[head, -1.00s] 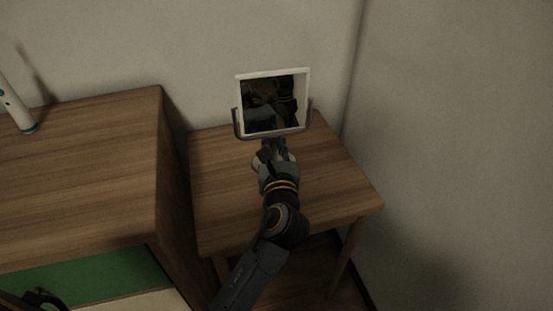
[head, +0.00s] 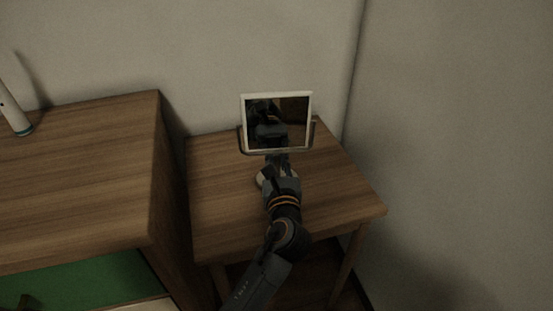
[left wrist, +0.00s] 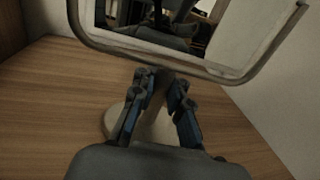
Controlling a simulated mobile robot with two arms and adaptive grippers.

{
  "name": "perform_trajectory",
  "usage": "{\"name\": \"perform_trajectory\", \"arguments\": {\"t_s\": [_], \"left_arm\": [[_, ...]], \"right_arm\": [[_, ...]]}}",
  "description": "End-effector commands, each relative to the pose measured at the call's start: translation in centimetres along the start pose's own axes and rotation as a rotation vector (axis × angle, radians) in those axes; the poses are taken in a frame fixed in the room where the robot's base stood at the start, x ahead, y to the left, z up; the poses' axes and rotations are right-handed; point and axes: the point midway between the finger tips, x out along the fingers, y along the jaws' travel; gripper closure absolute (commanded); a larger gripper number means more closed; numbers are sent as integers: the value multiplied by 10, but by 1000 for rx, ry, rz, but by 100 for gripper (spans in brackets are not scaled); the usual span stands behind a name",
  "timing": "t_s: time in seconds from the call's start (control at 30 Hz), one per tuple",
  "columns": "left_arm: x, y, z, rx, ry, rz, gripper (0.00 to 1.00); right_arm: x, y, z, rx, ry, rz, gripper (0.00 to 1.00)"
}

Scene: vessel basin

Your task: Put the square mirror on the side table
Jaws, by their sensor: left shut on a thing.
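The square mirror (head: 277,121) has a white frame held in a grey U-shaped bracket, and it stands over the side table (head: 336,190). In the left wrist view the mirror (left wrist: 190,24) fills the top, and its pale round base (left wrist: 118,122) shows behind the fingers, at or close to the table top. I cannot tell whether the base touches the wood. My left gripper (head: 277,163) is shut on the mirror's stem below the bracket; its fingers (left wrist: 160,100) show on both sides of the stem. My right gripper is not in view.
A wooden cabinet (head: 80,180) with a green drawer front (head: 80,285) stands left of the side table. A white cylindrical object (head: 14,108) stands on it. Walls close in behind and to the right. The front right of the side table is clear.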

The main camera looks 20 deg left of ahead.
Motion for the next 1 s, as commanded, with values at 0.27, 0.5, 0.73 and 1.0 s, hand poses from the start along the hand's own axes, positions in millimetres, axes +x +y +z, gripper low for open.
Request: {"name": "perform_trajectory", "arguments": {"t_s": [0.27, 0.5, 0.73, 1.0], "left_arm": [[0, 0, -3, 1, 1, 0, 63], [0, 0, -2, 0, 0, 0, 63], [-25, 0, 0, 1, 4, -3, 63], [-83, 0, 0, 1, 4, -2, 63]], "right_arm": [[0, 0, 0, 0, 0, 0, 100], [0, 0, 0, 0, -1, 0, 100], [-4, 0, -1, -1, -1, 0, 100], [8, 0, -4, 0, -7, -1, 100]]}}
